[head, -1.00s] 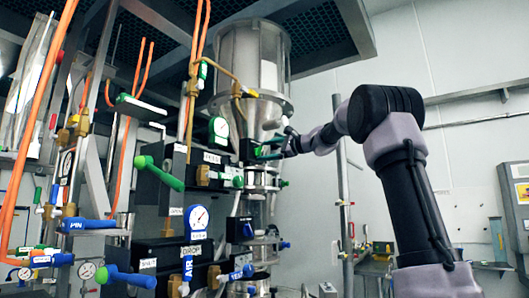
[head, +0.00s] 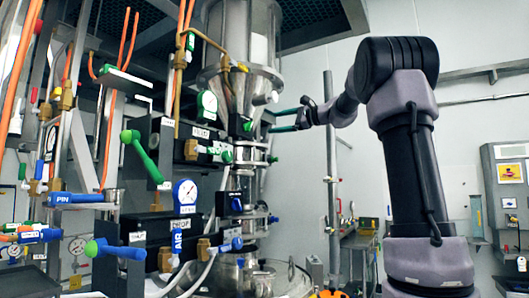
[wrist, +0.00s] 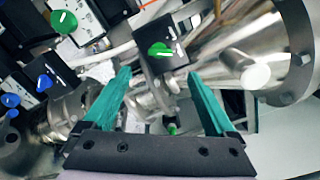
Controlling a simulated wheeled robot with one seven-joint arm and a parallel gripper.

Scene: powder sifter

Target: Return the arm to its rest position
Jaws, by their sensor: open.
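My gripper (head: 284,120) is at the middle of the head view, just right of the steel sifter column, with its two teal fingers pointing left. In the wrist view the gripper (wrist: 165,88) has its teal fingers spread wide apart with nothing between them. Beyond the fingers is a black box with a green knob (wrist: 160,49), apart from them. In the head view my arm is bent, with the elbow raised at the upper right.
The steel sifter hopper (head: 243,50) and column stand left of my gripper. A panel of valves, including a green-handled lever (head: 147,160) and a gauge (head: 186,192), fills the left. A vertical steel post (head: 331,160) stands below my forearm. A grey cabinet (head: 490,180) is at right.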

